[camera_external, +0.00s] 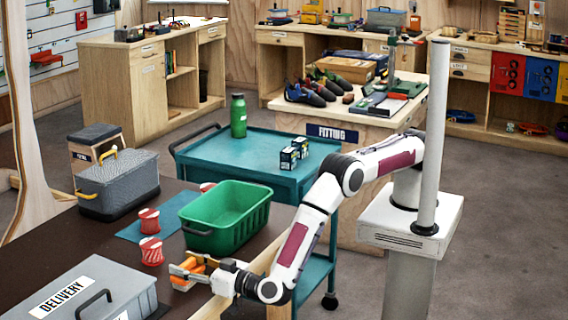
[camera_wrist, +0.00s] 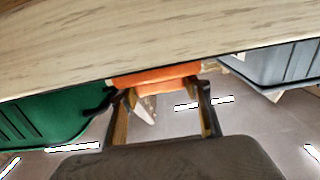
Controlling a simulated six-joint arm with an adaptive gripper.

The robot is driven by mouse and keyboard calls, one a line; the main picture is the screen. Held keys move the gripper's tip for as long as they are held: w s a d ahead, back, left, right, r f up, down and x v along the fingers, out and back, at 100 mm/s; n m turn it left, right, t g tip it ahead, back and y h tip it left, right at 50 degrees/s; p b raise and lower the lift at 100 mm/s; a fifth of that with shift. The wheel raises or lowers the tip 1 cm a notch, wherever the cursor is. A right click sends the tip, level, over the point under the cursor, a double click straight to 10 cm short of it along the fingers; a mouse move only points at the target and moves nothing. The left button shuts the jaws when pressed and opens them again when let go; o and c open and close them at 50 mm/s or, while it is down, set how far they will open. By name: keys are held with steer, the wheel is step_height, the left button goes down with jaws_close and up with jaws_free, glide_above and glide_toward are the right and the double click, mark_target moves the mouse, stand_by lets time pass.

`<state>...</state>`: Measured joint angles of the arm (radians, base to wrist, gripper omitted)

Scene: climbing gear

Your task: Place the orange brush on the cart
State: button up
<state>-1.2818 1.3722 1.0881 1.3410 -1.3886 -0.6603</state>
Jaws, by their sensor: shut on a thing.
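The orange brush (camera_external: 197,271) is between the fingers of my gripper (camera_external: 184,272), near the front edge of the dark bench and in front of the green bin. In the wrist view the orange brush (camera_wrist: 156,76) shows as an orange block between the two fingers of my gripper (camera_wrist: 163,100). My gripper is shut on it. Part of the brush is hidden by the fingers, and I cannot tell whether it touches the bench. The teal cart (camera_external: 215,160) stands beyond the bench, with a green bottle (camera_external: 238,116) and small dark boxes (camera_external: 293,153) on its top.
The green bin (camera_external: 226,217) stands between my gripper and the cart. Red-and-white spools (camera_external: 151,251), a grey toolbox (camera_external: 118,184) and a grey delivery box (camera_external: 95,290) are on the bench. The cart's left and middle top is mostly clear. A pale wooden edge (camera_wrist: 150,40) crosses the wrist view.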

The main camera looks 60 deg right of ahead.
mark_target(187, 261)
steer(key=shift+r, duration=0.1)
steer(key=shift+r, duration=4.9)
